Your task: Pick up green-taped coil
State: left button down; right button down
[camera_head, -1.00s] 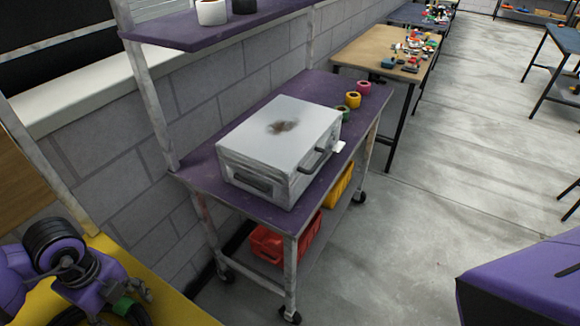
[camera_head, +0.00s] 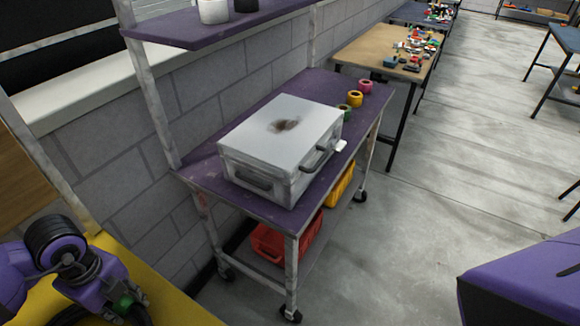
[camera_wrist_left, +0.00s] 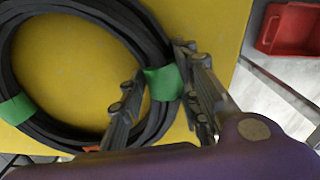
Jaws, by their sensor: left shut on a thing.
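The coil is a black ring of cable with green tape bands. In the left wrist view the coil (camera_wrist_left: 78,136) lies over a yellow surface, and one green tape band sits between the fingers of my left gripper (camera_wrist_left: 163,85). The gripper is shut on the coil there. In the head view my left gripper (camera_head: 125,305) is at the bottom left over the yellow surface, with a bit of green tape at its fingers. Most of the coil (camera_head: 72,317) is cut off there by the frame's lower edge. My right gripper is not in view.
The yellow surface (camera_head: 175,298) is at the bottom left. A purple-topped cart (camera_head: 200,172) bears a grey metal case (camera_head: 280,135) and tape rolls (camera_head: 355,98). Red (camera_head: 268,243) and yellow bins sit on its lower shelf.

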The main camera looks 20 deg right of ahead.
pick_arm(q)
jog(key=shift+w+r, duration=0.1)
jog(key=shift+r, duration=0.6)
notch_tip(320, 180, up, 2)
jog(key=shift+r, duration=0.2)
jog(key=s+r, duration=0.3)
jog(key=s, duration=0.1)
jog(key=s+r, duration=0.3)
jog(key=s, duration=0.1)
jog(key=s+r+p, duration=0.1)
jog(key=s+r, duration=0.2)
jog(key=s, duration=0.2)
jog(key=shift+a, duration=0.25)
jog(key=shift+s+r+p, duration=0.2)
jog(key=shift+s+p, duration=0.1)
jog(key=shift+s, duration=0.2)
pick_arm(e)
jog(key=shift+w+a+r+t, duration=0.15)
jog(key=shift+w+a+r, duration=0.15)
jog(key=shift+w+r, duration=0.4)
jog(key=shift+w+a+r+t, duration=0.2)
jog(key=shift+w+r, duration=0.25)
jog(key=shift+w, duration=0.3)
